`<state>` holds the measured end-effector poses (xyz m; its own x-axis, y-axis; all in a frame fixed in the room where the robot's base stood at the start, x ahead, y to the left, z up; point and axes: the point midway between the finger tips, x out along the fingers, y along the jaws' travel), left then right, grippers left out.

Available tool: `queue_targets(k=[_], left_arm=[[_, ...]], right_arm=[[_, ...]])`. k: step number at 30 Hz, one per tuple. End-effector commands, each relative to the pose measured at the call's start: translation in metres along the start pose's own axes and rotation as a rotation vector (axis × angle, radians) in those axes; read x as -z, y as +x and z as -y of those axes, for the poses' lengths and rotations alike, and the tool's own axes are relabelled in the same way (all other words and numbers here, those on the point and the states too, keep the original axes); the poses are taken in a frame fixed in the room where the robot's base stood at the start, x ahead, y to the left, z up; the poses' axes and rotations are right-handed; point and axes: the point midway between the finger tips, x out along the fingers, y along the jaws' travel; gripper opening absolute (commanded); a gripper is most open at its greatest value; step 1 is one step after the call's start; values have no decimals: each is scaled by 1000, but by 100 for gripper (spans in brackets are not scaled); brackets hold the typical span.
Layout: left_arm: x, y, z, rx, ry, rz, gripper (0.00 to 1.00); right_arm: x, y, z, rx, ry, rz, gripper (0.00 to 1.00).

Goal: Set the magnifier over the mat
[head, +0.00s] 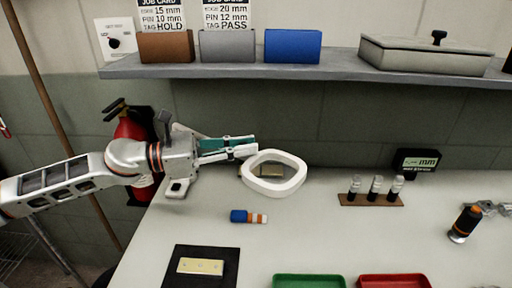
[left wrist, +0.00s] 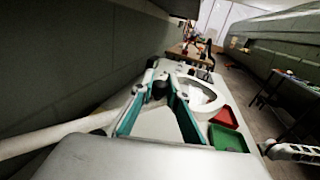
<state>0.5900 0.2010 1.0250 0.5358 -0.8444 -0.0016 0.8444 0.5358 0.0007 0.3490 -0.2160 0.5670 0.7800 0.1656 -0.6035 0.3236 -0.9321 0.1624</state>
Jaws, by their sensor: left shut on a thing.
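The magnifier (head: 297,181) is a white ring-shaped head with a clear opening, held above the back of the bench. My left gripper (head: 246,149) reaches in from the left and is shut on the left side of it. In the left wrist view, the teal-padded fingers (left wrist: 162,88) close in toward the white ring (left wrist: 208,108). The black mat (head: 229,254) lies at the front left of the bench, with a brass plate (head: 201,266) on it. The magnifier is behind and to the right of the mat.
A blue, orange and white cylinder (head: 249,216) lies between magnifier and mat. Green (head: 308,281) and red (head: 394,281) trays sit at the front. A rack (head: 371,200) of small pins and an orange-black tool (head: 464,223) stand right. A shelf (head: 300,67) hangs above.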

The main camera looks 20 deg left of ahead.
Motion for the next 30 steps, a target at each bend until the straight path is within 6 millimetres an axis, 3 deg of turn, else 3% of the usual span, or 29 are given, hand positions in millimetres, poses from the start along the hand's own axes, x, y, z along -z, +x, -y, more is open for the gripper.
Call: queue_targets(k=[1,4,18,30], left_arm=[[18,-6,2,34,-15,-11,0],[18,-20,11,109,-17,-12,0],[4,-95,44,425,-7,-2,0],[-1,-130,52,562,0,2,0]], right_arm=[[-20,7,3,3,-4,25,40],[-2,12,1,6,-15,-16,40],[9,17,11,29,-9,-47,40],[10,18,12,32,-7,-49,40]])
